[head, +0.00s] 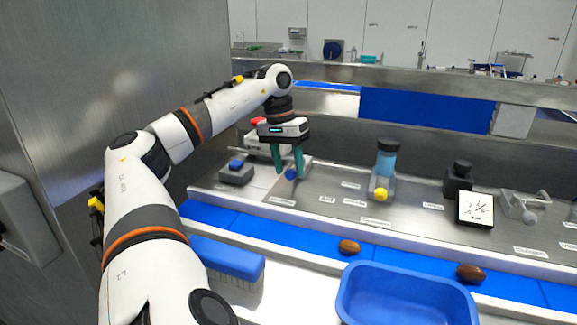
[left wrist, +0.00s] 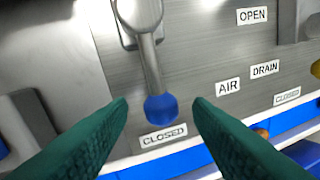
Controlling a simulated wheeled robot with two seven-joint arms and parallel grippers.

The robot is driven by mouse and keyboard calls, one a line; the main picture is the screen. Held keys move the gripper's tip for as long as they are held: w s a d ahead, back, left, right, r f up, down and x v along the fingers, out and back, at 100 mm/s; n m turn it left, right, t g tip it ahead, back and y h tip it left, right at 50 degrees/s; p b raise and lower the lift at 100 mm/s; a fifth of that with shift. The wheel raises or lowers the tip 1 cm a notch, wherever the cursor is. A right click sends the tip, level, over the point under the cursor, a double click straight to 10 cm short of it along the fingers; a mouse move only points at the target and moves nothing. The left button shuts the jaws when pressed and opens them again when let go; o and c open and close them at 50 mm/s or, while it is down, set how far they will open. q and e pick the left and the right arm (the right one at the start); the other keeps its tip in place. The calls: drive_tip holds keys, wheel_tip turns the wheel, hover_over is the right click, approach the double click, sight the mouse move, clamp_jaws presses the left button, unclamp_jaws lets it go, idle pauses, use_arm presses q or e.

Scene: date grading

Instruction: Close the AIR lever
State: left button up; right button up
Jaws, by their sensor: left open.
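The AIR lever (left wrist: 152,65) is a metal arm with a blue knob (left wrist: 161,108) at its end. In the left wrist view it runs down from its round pivot, and the knob lies just above a CLOSED label (left wrist: 163,137). The AIR label (left wrist: 228,87) is to its right. In the head view the blue knob (head: 291,174) shows between the fingers. My left gripper (head: 289,171) is open, its green fingers on either side of the knob; in the left wrist view (left wrist: 161,104) there is a gap on both sides. My right gripper is out of view.
A blue-button box (head: 236,174) is to the left. In front are a blue belt (head: 300,234) with dates, a blue brush (head: 225,258) and a blue tray (head: 405,268).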

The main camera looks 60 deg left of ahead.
use_arm(q)
wheel_tip(320, 180, up, 11)
drive_tip(key=s+a+p, duration=0.1)
drive_tip(key=a+p, duration=0.1)
drive_tip(key=p, duration=0.5)
drive_tip(key=shift+f, duration=0.1)
idle(0.6)
